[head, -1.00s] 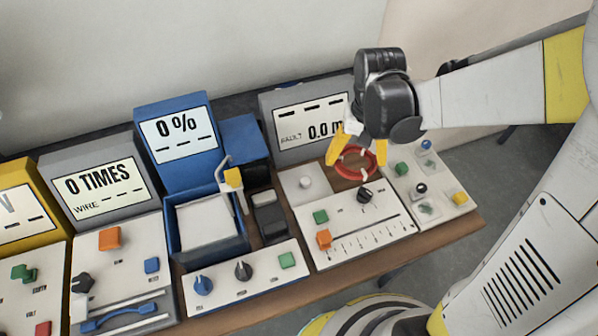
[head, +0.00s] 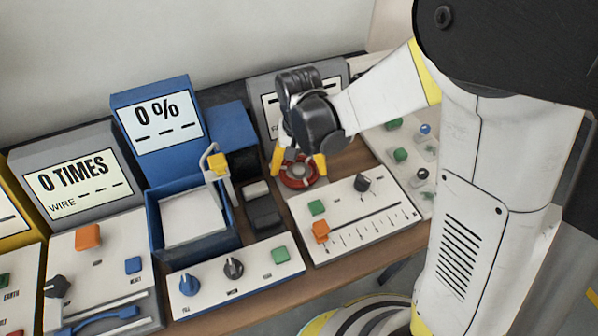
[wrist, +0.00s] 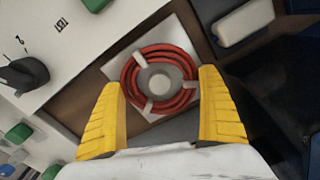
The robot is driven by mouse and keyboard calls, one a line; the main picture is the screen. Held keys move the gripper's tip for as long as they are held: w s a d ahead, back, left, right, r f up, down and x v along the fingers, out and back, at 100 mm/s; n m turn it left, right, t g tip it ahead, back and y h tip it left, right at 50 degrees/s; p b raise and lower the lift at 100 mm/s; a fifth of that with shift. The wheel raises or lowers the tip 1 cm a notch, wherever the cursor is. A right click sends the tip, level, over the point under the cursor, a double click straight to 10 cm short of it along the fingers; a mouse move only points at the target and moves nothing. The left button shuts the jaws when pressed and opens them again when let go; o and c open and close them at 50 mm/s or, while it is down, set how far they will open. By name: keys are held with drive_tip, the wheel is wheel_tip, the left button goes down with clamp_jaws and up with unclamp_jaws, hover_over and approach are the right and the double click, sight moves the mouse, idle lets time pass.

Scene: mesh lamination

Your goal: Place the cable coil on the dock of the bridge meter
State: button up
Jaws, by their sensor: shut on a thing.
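The cable coil (head: 298,182) is a red ring with pale ties. My gripper (head: 298,170) has its yellow fingers on either side of the coil and is shut on it. In the wrist view the coil (wrist: 186,98) lies over the white square dock (wrist: 177,35), with the dock's round post (wrist: 159,85) showing through its middle. I cannot tell whether the coil rests on the plate or hangs just above it. The bridge meter (head: 253,88) is the grey unit behind; my gripper hides much of its screen. Its front panel (head: 350,225) has knobs and a scale.
A blue unit (head: 120,102) with a tray (head: 155,225) and a bent arm with a yellow block (head: 217,165) stands to the left. Dark blocks (head: 262,212) lie between it and the dock. A panel with coloured knobs (head: 400,154) is to the right.

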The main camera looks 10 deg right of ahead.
drive_tip(key=shift+f, duration=0.25)
drive_tip(key=o, duration=1)
drive_tip(key=shift+r, duration=0.1)
